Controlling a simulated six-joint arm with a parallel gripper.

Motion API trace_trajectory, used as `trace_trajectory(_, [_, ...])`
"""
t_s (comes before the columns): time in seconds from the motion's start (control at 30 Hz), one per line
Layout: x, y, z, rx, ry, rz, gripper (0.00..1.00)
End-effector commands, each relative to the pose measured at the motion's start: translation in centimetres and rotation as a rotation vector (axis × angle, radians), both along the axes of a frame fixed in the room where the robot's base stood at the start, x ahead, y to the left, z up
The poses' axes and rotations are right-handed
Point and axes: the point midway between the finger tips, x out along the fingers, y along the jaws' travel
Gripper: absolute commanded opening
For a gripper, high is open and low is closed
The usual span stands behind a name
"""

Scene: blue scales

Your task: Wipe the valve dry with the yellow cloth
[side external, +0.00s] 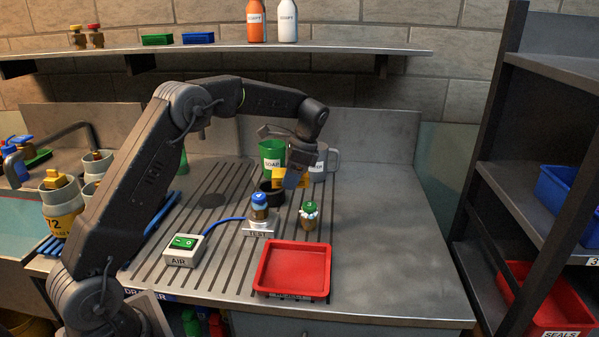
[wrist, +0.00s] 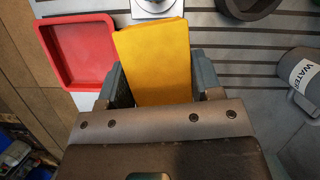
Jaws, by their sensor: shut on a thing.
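My gripper (side external: 293,180) is shut on the yellow cloth (wrist: 155,60) and holds it above the bench. The cloth also shows in the side view (side external: 279,178), partly behind the gripper. A blue-capped valve (side external: 260,207) stands upright on the TEST stand (side external: 258,229). A second valve (side external: 309,217) with a green cap stands upright on the bench to its right, with white bits around its upper part. The cloth is apart from both. In the wrist view, only part of the stand (wrist: 152,7) shows at the top edge.
An empty red tray (side external: 292,268) lies at the front; it also shows in the wrist view (wrist: 75,50). A green SOAP container (side external: 270,152), a grey WATER mug (wrist: 300,72) and a dark ring (side external: 269,193) stand near my gripper. The AIR box (side external: 184,250) is left. The bench's right side is clear.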

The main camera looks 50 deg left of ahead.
Motion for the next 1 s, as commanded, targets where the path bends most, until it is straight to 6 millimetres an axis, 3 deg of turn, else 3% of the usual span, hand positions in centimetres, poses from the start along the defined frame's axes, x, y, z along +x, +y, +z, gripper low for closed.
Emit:
trace_trajectory(0.5, [-3.7, 2.7, -1.7, 0.000, 0.000, 0.001, 0.36])
trace_trajectory(1.0, [-4.8, 3.5, -2.2, 0.000, -0.001, -0.001, 0.36])
